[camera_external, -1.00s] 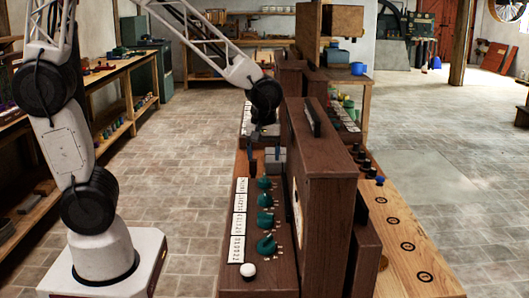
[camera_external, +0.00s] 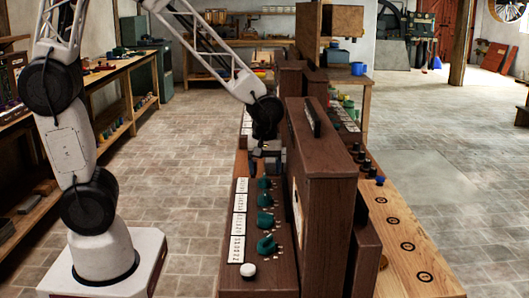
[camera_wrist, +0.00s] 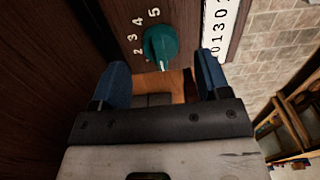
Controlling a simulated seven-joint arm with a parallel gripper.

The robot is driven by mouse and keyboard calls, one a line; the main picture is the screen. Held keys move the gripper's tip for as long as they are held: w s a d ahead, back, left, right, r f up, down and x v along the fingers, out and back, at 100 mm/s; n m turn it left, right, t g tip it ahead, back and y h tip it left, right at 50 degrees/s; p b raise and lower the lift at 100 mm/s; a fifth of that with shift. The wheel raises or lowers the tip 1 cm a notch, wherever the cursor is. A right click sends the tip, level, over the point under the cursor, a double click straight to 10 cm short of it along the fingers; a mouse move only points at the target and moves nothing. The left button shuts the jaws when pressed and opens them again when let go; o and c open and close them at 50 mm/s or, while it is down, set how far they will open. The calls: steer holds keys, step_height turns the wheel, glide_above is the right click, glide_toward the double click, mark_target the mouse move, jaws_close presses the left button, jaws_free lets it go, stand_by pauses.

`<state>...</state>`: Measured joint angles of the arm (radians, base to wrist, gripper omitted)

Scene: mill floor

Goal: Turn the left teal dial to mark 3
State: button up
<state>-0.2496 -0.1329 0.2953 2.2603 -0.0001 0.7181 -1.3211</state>
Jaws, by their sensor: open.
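Several teal dials stand in a row on the brown console's sloping top in the external view. The farthest one (camera_external: 264,183) is nearest my gripper (camera_external: 266,165), which is just beyond it. One teal dial (camera_wrist: 160,45) fills the upper middle of the wrist view, with the marks 2, 3, 4 and 5 beside it. Its pale pointer line points down in the picture, away from the 3. My gripper (camera_wrist: 161,60) is open, with blue fingers on either side below the dial and nothing between them. Contact with the dial cannot be told.
A tall brown panel (camera_external: 326,180) stands close right of the dials. White number cards (camera_external: 238,220) run along their left. A white knob (camera_external: 248,269) is at the near end. A wooden counter (camera_external: 400,225) with dark knobs lies beyond the panel.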

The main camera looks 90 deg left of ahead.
mark_target(264, 175)
steer(key=shift+f, duration=1.8)
steer(key=c, duration=0.9)
steer(key=shift+c, duration=0.2)
